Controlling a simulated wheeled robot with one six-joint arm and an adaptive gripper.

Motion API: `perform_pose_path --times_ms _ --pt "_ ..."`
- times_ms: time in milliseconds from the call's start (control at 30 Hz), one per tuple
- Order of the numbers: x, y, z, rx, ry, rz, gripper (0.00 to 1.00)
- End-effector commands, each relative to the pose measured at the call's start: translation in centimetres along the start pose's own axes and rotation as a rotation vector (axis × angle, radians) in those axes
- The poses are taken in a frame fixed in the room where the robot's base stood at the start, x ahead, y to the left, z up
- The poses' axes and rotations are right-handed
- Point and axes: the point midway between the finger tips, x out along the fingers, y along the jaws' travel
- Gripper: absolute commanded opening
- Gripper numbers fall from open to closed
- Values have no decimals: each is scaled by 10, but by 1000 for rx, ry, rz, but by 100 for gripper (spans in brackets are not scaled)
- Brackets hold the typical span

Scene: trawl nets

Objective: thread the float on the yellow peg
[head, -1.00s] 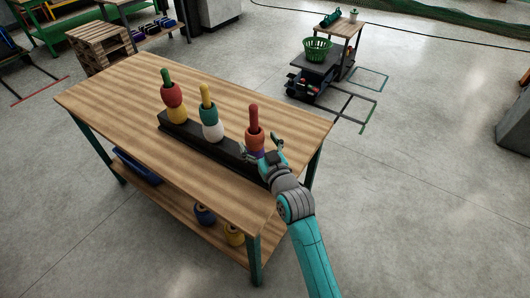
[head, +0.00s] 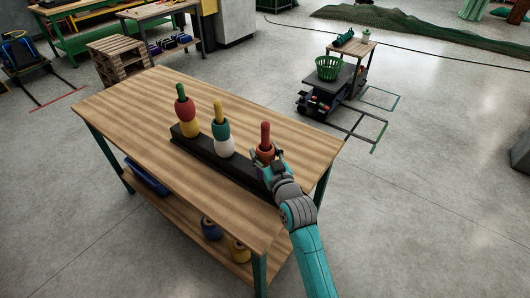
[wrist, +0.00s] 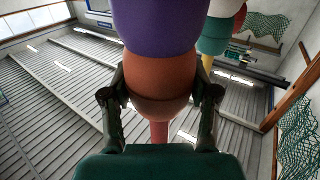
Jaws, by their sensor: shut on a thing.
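The yellow peg (head: 218,107) is the middle of three on a dark base (head: 203,152). It carries a teal float (head: 221,128) above a white one (head: 224,147). The orange float (head: 265,153) is around the red peg (head: 265,132), whose tip sticks out above it. My gripper (head: 268,161) is shut on the orange float. In the wrist view, which appears upside down, my fingers (wrist: 158,102) press on both sides of the orange float (wrist: 160,75). A purple float (wrist: 165,28) lies directly under it and is mostly hidden in the head view.
The green peg (head: 181,91) at the left carries a red float (head: 185,110) above a yellow one (head: 190,128). The wooden tabletop (head: 130,105) is clear around the base. A cart with a green basket (head: 329,68) stands beyond the table.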

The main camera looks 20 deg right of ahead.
Motion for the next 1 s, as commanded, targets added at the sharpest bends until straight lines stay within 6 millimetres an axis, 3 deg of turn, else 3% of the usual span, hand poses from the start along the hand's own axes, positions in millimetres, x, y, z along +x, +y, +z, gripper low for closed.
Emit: perform_pose_path --times_ms 33,100,133,467,1000 --pt "0 0 0 0 0 0 40" --pt "0 0 0 0 0 0 22" --pt "0 0 0 0 0 0 21" --pt "0 0 -10 0 1 0 20" --pt "0 2 -47 0 2 0 20"
